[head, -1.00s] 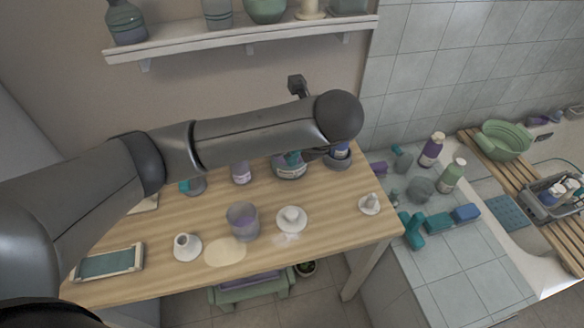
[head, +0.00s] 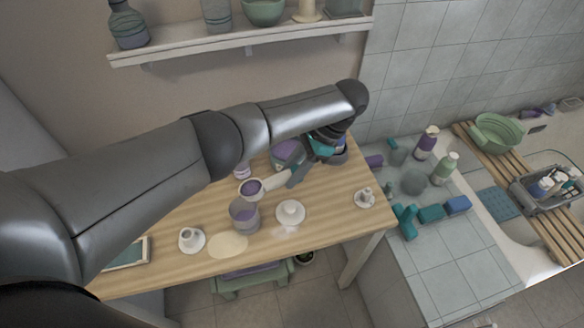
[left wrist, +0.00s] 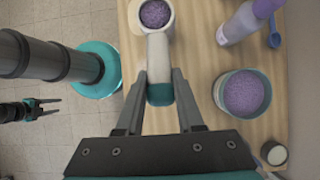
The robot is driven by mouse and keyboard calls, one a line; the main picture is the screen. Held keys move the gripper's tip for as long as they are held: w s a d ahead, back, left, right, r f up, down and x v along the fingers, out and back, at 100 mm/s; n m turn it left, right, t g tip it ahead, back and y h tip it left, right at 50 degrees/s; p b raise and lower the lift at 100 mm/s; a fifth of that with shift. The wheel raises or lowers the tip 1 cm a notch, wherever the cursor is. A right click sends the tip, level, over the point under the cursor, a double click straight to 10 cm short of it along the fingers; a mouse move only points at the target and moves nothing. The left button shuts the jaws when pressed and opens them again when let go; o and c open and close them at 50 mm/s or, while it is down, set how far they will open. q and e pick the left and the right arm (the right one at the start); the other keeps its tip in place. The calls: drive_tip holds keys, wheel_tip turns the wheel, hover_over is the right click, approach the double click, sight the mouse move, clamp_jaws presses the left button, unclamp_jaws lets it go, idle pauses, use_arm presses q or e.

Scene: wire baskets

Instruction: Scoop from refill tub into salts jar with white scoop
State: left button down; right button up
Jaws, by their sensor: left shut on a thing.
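My left gripper (head: 292,178) is shut on the handle of the white scoop (head: 277,181); the left wrist view shows its fingers (left wrist: 159,85) on both sides of the handle's teal end. The scoop's bowl (left wrist: 155,14) is full of purple salts and looks level. In the head view it hovers by the back rim of the clear salts jar (head: 244,217), which has some purple inside. The refill tub (head: 286,152), with purple salts, stands behind, partly hidden by my arm; it also shows in the left wrist view (left wrist: 245,93). My right gripper (left wrist: 48,108), small in the left wrist view, looks open and empty.
A white lid (head: 290,213) lies right of the jar. A small white holder on a saucer (head: 191,239) stands left, another (head: 365,198) right. A purple bottle (left wrist: 238,24) stands near the tub. A tan mat (head: 228,245) lies in front. A shelf hangs above.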

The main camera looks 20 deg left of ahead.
use_arm(q)
drive_tip(key=shift+f+b, duration=0.7)
drive_tip(key=shift+f, duration=0.05)
drive_tip(key=shift+s+a+f+t+h, duration=0.15)
drive_tip(key=shift+a+f+t+h, duration=0.15)
drive_tip(key=shift+f+h, duration=0.2)
drive_tip(key=p, duration=0.1)
drive_tip(key=r+t+h+p, duration=0.1)
drive_tip(key=p, duration=0.1)
drive_tip(key=shift+s+a+r, duration=0.1)
drive_tip(key=shift+s+a, duration=0.05)
drive_tip(key=shift+a, duration=0.1)
drive_tip(key=shift+d, duration=0.1)
